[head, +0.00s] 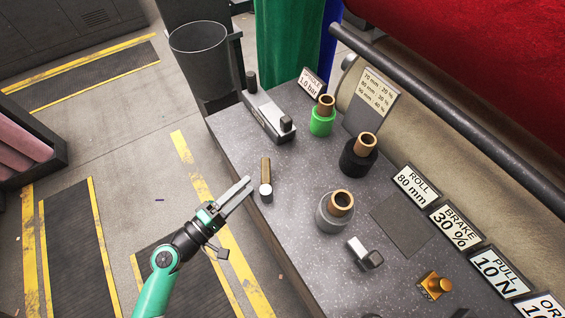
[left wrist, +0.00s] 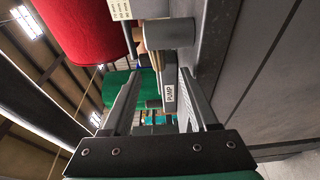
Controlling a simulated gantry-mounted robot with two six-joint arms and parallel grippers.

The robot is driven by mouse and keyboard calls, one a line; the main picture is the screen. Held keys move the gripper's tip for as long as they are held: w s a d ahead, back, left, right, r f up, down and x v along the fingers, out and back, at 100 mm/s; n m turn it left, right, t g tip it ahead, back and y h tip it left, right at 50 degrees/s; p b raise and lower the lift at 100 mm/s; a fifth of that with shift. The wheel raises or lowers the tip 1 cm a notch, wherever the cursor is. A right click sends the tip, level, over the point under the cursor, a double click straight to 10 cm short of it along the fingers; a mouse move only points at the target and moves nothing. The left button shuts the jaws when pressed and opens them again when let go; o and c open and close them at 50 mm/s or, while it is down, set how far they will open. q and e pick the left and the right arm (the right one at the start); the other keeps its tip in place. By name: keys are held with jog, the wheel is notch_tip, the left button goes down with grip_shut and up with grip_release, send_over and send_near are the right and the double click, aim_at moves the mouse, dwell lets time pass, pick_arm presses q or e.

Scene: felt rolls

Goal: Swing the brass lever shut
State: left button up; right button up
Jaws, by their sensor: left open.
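The brass lever (head: 265,168) is a short brass bar with a silver round end, near the left edge of the speckled grey bench in the head view. In the left wrist view a grey cylinder (left wrist: 170,33) with a brass-coloured part beside it shows above the fingers; it looks like the same lever. My left gripper (head: 248,186) is open and empty, its fingertips just left of the lever's silver end. A small gap seems to separate them, but contact is hard to judge. My right gripper is not in view.
A grey device (head: 267,115) with black knobs stands behind the lever. Green (head: 321,122), black (head: 358,160) and grey (head: 331,217) rolls with brown cores stand to the right. A silver clamp-like block (head: 365,253) and a brass block (head: 434,286) sit nearer the front.

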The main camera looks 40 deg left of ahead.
pick_arm(q)
jog(key=w+p, duration=0.1)
jog(key=w, duration=1)
jog(key=shift+w+r, duration=0.15)
jog(key=shift+w, duration=0.1)
grip_shut()
dwell(0.9)
